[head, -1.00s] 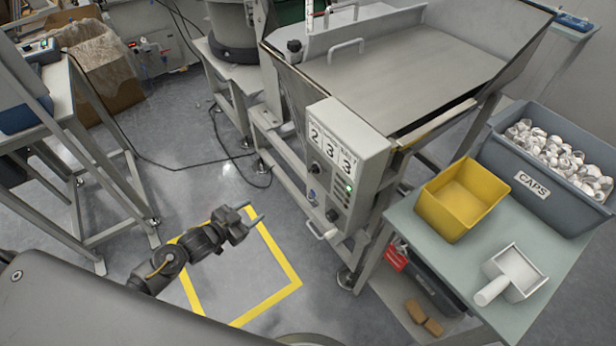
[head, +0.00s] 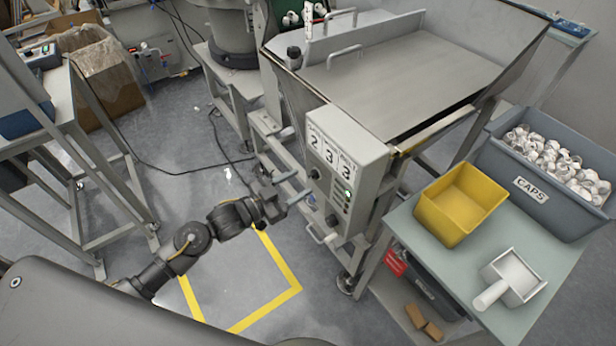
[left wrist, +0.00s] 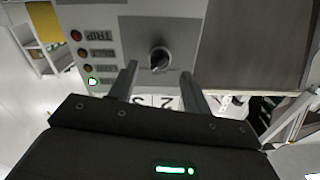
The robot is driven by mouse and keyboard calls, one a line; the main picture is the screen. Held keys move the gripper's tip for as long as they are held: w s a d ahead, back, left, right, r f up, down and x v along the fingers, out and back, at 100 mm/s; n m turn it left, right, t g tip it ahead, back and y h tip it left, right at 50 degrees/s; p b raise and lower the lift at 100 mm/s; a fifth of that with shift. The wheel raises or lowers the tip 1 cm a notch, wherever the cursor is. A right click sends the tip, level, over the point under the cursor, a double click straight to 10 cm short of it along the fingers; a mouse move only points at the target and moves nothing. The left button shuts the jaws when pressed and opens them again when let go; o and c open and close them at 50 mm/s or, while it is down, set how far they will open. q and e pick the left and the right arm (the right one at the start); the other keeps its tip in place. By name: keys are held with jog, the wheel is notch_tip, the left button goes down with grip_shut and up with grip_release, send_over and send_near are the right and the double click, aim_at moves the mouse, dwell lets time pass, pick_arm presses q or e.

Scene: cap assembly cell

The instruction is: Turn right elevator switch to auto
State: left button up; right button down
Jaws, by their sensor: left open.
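The grey control box (head: 345,165) stands on the machine's side, with number displays at its top and dark rotary switches below. One switch (head: 314,173) is on the upper left of its face and another (head: 332,220) is lower. Their labels are too small to read. My left gripper (head: 297,187) is open, just left of the box face. In the left wrist view a rotary switch (left wrist: 160,59) shows just beyond and between the open fingertips (left wrist: 159,70), its handle slightly tilted. No contact with it is visible. My right gripper is out of view.
Indicator lamps sit beside the switch, with a green one (left wrist: 92,82) lit. A table (head: 400,225) with a yellow bin (head: 460,203) and scoop (head: 510,275) stands right. The taped floor (head: 235,290) is clear.

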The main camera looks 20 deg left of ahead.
aim_at(310, 178)
pick_arm(q)
jog(key=shift+x, duration=1.85)
